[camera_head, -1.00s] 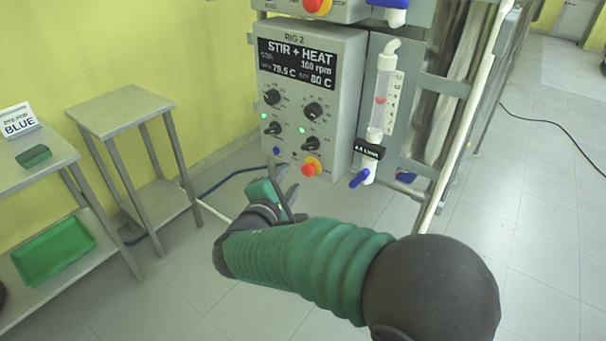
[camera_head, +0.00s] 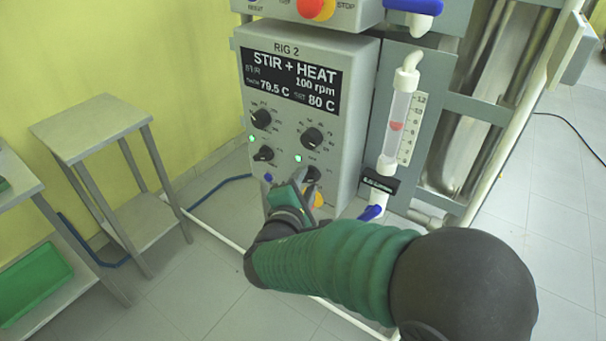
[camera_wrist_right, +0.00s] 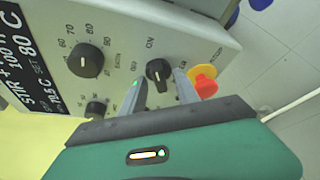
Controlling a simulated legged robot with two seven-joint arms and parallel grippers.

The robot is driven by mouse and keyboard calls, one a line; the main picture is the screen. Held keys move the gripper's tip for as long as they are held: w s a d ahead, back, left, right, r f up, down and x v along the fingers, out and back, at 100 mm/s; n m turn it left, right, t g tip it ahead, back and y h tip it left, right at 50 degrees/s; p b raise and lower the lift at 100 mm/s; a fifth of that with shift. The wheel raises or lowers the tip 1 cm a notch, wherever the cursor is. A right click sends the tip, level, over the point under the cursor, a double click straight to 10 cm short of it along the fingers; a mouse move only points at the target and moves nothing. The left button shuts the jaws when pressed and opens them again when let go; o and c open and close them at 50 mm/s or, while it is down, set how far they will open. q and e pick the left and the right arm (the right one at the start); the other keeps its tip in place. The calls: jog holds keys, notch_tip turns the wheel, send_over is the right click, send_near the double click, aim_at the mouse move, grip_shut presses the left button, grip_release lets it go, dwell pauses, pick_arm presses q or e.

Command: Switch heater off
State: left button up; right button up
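The grey RIG 2 control box (camera_head: 357,95) stands ahead; its display reads STIR + HEAT, 100 rpm, 79.5 C, set 80 C. The black lower-right ON/OFF switch (camera_head: 312,173) sits under a lit green lamp (camera_head: 298,158). My right gripper (camera_head: 290,186) is at the panel's lower edge and partly covers that area. In the right wrist view, its open fingers (camera_wrist_right: 161,83) lie on either side of the switch knob (camera_wrist_right: 158,71); whether they touch it I cannot tell. My left gripper is not in view.
A red emergency button with a yellow collar (camera_wrist_right: 204,84) sits close beside one finger. The temperature dial (camera_head: 312,137) is above the switch. A flow tube with a blue valve (camera_head: 371,212) stands right of the box. A metal side table (camera_head: 92,128) is at left.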

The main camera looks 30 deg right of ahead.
jog(key=shift+s+d, duration=0.2)
jog(key=shift+d, duration=0.05)
jog(key=shift+w+a, duration=0.1)
jog(key=shift+a, duration=0.2)
grip_shut()
jog(key=shift+r, duration=0.1)
jog(key=shift+r+n+p, duration=0.2)
jog(key=shift+n+p, duration=0.2)
jog(key=shift+p, duration=0.5)
jog(key=n+g+p, duration=0.1)
jog(key=n+p, duration=0.1)
jog(key=p, duration=0.3)
jog(key=n+g+p, duration=0.2)
jog(key=p, duration=0.3)
jog(key=n+g+p, duration=0.1)
jog(key=n+p, duration=0.1)
jog(key=p, duration=0.2)
jog(key=shift+w+a+r+n+g+h+p, duration=0.1)
jog(key=shift+w+r+n+g+h+p, duration=0.2)
jog(key=shift+w+r+n+g+p, duration=0.1)
jog(key=shift+f+n+g+p, duration=0.2)
jog(key=shift+n+g+p, duration=0.25)
jog(key=shift+p, duration=0.6)
jog(key=shift+w, duration=0.1)
